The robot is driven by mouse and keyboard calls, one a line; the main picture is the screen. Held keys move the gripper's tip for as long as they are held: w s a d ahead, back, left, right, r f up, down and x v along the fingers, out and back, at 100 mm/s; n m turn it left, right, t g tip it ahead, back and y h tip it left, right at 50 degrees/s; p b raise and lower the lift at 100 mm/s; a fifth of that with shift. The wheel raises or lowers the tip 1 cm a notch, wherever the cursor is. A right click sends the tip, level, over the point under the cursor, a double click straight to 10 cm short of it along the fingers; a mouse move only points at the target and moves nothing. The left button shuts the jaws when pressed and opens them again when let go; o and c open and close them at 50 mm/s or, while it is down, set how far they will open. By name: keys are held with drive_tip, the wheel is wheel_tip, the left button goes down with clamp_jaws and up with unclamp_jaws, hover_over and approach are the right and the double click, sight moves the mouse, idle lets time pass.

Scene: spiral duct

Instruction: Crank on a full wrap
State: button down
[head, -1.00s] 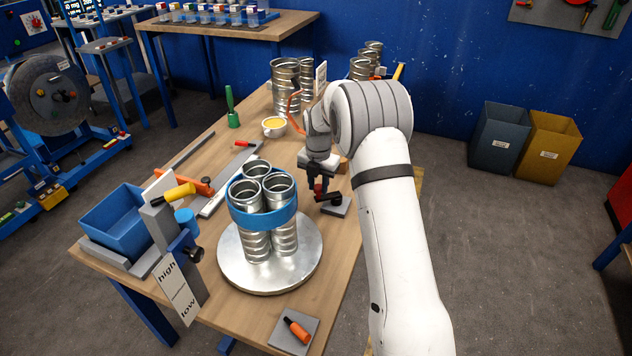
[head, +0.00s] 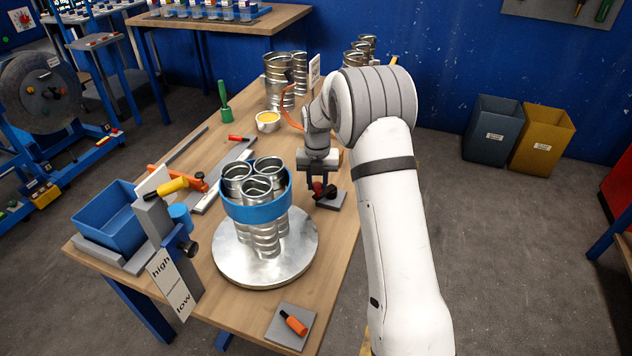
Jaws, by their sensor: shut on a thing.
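Three silver spiral ducts (head: 264,237) stand upright in a cluster on a round metal turntable (head: 236,262). A blue band (head: 257,213) goes around their upper part. My gripper (head: 319,187) is right of the ducts, pointing down, shut on the red and black crank (head: 328,192). The crank sits over a small grey base plate (head: 336,203) near the table's right edge. The fingertips are small here, and partly hide the handle. At the front left stands a grey post with a yellow-handled lever (head: 172,187) and a high/low label (head: 170,284).
A blue bin (head: 106,222) is at the table's left corner. An orange-handled tool on a grey plate (head: 291,325) lies in front. A cup of yellow stuff (head: 268,120), a green-handled tool (head: 224,104) and more ducts (head: 279,82) stand behind.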

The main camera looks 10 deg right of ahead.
drive_tip(key=shift+w+d, duration=0.1)
drive_tip(key=c, duration=1.1)
unclamp_jaws()
drive_tip(key=shift+r, duration=3.95)
